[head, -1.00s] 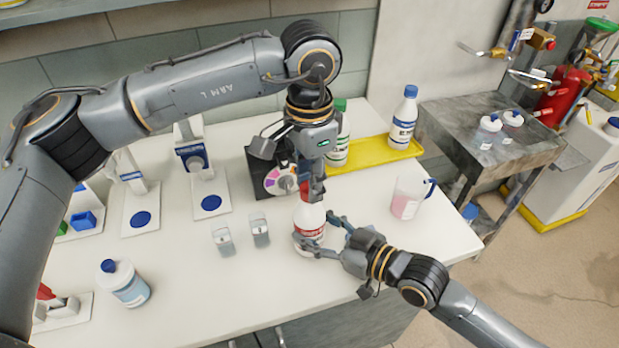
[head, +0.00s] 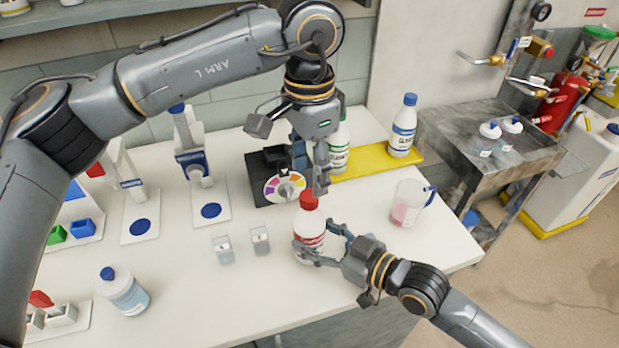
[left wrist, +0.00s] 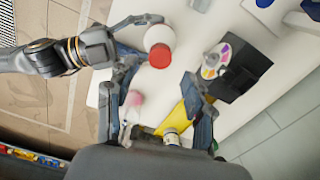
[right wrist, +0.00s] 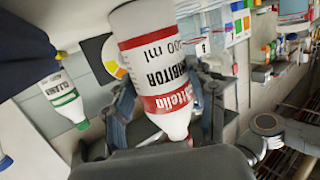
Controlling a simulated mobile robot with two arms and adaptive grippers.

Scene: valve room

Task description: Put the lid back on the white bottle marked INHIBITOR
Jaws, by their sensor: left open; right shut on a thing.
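The white INHIBITOR bottle (head: 308,238), with a red label band, stands upright near the front of the white counter. Its red lid (head: 309,201) sits on top of the neck; how tightly cannot be told. The lid also shows in the left wrist view (left wrist: 160,55). My right gripper (head: 318,246) is shut around the bottle's body from the right.
A colour-wheel device (head: 284,188) stands close behind the bottle. Two small clear containers (head: 241,244) are to its left, and a pink-filled jug (head: 407,204) is to its right. A yellow tray (head: 372,160) with two bottles lies behind.

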